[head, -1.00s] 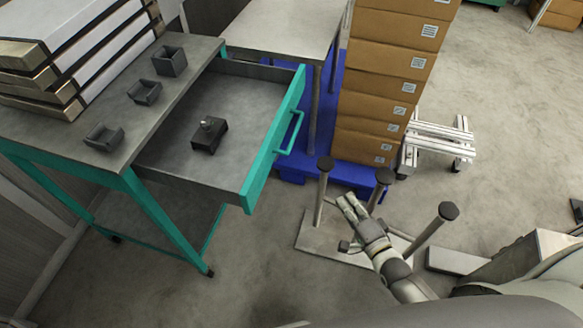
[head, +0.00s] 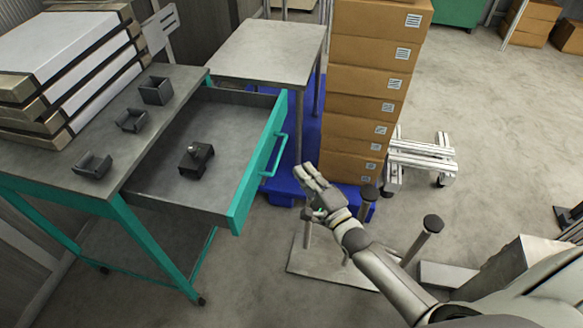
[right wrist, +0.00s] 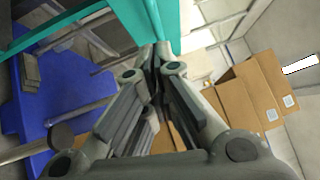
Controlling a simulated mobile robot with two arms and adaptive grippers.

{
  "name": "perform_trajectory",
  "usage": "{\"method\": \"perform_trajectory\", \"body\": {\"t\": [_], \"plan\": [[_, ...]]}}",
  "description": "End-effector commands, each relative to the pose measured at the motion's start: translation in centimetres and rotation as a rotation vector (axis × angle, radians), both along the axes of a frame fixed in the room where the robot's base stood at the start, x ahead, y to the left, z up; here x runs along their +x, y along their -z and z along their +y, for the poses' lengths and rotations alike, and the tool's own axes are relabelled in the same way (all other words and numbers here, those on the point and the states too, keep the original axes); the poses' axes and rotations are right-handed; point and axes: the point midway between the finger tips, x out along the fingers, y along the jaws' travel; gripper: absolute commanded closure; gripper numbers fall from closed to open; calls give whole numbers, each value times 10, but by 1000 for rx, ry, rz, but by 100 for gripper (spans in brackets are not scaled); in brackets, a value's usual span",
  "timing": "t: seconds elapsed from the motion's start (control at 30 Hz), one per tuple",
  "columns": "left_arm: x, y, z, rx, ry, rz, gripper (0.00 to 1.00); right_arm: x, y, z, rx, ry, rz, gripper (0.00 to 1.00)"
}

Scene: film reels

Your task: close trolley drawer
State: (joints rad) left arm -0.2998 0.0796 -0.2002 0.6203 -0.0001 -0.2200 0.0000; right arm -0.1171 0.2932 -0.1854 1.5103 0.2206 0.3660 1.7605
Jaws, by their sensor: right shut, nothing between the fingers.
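The trolley (head: 75,185) stands at the left with a grey top and teal frame. Its drawer (head: 225,125) is pulled well out to the right, with a teal front (head: 256,165) and a teal bar handle (head: 276,158). A small dark block with a knob (head: 196,158) lies inside the drawer. My right gripper (head: 308,176) is shut and empty, a little to the right of the drawer handle and apart from it in the head view. In the right wrist view a teal panel (right wrist: 165,22) shows just beyond the shut fingers (right wrist: 155,62). My left gripper is not in view.
A stack of cardboard boxes (head: 370,90) stands on a blue pallet (head: 290,188) behind my right gripper. A plate with dark-capped posts (head: 325,262) lies below my right arm. A grey table (head: 265,52) stands behind the drawer. Small bins (head: 156,90) sit on the trolley top.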

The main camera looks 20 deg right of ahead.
Motion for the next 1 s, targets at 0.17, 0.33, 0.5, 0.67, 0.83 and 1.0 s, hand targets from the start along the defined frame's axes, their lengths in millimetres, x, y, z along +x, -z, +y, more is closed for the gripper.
{"method": "perform_trajectory", "body": {"t": [0.17, 0.33, 0.5, 0.67, 0.83, 1.0], "plan": [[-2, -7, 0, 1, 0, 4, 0, 14, -6, 22, 3, 1, 0, 100], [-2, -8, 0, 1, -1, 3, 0, 20, -8, 31, 0, 1, 0, 100], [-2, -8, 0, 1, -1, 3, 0, 20, -7, 32, 0, 0, 1, 100], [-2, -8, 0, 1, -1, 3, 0, 20, -7, 32, -1, 0, 1, 100], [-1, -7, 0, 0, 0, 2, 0, 22, -7, 34, -1, 0, 0, 100], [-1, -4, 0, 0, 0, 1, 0, 28, -7, 44, 1, -1, -1, 100]]}}
